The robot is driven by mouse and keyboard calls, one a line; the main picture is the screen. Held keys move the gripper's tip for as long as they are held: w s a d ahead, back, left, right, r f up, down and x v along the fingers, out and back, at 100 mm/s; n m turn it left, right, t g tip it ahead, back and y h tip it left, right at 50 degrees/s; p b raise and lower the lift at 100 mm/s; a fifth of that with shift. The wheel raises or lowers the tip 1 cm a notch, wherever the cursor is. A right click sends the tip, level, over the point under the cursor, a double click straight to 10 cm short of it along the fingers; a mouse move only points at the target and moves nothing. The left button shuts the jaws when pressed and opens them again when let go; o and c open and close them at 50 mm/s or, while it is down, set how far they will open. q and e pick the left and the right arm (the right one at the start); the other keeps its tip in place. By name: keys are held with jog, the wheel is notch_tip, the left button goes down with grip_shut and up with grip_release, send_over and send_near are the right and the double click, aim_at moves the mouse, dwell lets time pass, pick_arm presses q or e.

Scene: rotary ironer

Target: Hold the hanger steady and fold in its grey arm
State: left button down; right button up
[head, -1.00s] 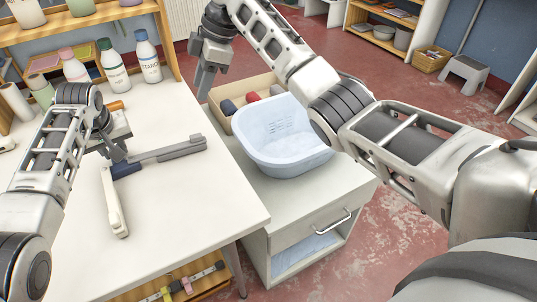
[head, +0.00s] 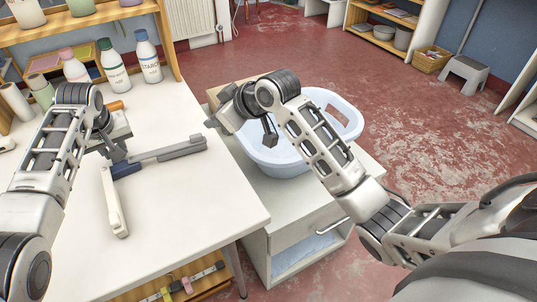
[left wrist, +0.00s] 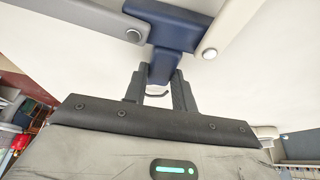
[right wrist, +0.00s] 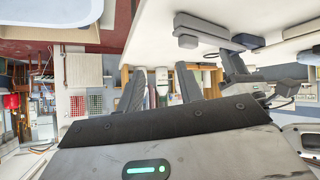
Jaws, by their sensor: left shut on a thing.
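The hanger lies on the white table with a blue hub (head: 127,169), a grey arm (head: 175,149) reaching right and a white arm (head: 114,205) reaching toward the near side. The two arms are spread apart. My left gripper (left wrist: 160,82) is shut on the stem of the blue hub (left wrist: 160,32); the grey arm (left wrist: 85,22) and white arm (left wrist: 237,25) show beyond it. My right gripper (head: 241,128) is open and empty, right of the grey arm's end and over the tub side. The grey arm also shows in the right wrist view (right wrist: 200,32).
A pale blue tub (head: 283,160) stands on a white drawer cabinet (head: 300,205) right of the table (head: 200,215). Several bottles (head: 148,57) stand at the table's back. The table between the white arm and its right edge is clear.

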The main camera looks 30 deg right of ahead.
jog(key=s+d+f+m, duration=0.1)
jog(key=s+d+f, duration=0.1)
jog(key=s+d+f+m+t+h, duration=0.1)
jog(key=s+d+f, duration=0.2)
jog(key=s+d+f+m+t+h, duration=0.1)
jog(key=s+d+f, duration=0.2)
jog(key=shift+s+f+m, duration=0.2)
jog(key=shift+m, duration=0.2)
jog(key=shift+s+d+f+h, duration=0.3)
jog(key=shift+s+d, duration=0.2)
jog(key=shift+s, duration=0.1)
